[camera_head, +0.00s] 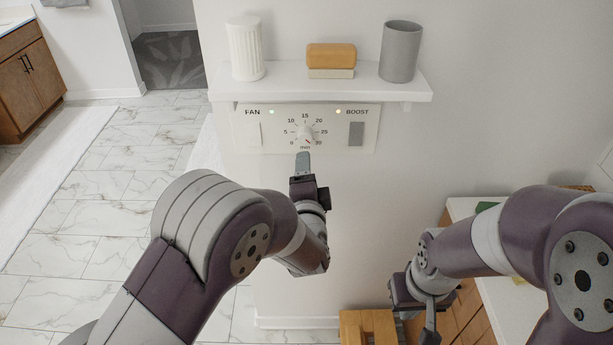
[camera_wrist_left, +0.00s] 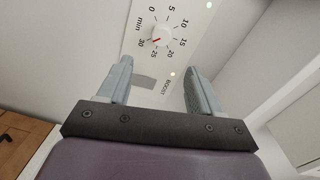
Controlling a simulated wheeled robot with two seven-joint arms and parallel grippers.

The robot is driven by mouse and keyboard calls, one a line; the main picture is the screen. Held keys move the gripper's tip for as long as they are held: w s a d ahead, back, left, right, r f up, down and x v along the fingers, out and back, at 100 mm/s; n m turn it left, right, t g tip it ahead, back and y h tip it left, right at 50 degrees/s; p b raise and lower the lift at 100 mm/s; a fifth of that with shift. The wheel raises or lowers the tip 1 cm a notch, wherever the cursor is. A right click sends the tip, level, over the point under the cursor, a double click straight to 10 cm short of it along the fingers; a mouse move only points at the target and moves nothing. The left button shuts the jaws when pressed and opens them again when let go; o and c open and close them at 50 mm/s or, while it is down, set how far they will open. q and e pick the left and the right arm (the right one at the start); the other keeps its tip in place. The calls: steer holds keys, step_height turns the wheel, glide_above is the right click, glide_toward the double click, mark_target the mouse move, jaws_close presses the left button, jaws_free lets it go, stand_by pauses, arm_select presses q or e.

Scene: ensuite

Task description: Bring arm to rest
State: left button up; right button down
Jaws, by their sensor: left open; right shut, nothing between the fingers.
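My left gripper (camera_head: 303,160) is raised in front of the white wall control panel (camera_head: 268,148), just below its dial. In the left wrist view the gripper (camera_wrist_left: 158,80) is open and empty, with its two grey fingers apart. The round white timer dial (camera_head: 305,133) shows beyond the fingertips in the left wrist view (camera_wrist_left: 162,36); its red mark points between 25 and 30. My right gripper (camera_head: 429,325) hangs low at the right, pointing down, shut and empty.
A shelf (camera_head: 290,92) above the panel holds a ribbed white cup (camera_head: 246,50), stacked soap bars (camera_head: 331,58) and a grey cup (camera_head: 400,52). A wooden stool (camera_head: 368,326) and a white-topped wooden cabinet (camera_head: 520,310) are near my right arm. The left floor is open.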

stand_by(0.3)
arm_select(q)
steer(key=s+f+n+g+h, duration=0.3)
steer(key=s+f+n+g, duration=0.5)
steer(key=f, duration=0.4)
steer(key=s+a+r+n+g+y, duration=0.3)
steer(key=s+a+n+g, duration=0.4)
steer(key=s+a, duration=1)
steer(key=shift+s+a+r+n+g, duration=0.2)
steer(key=shift+a+n+g, duration=0.25)
steer(key=shift+a, duration=0.25)
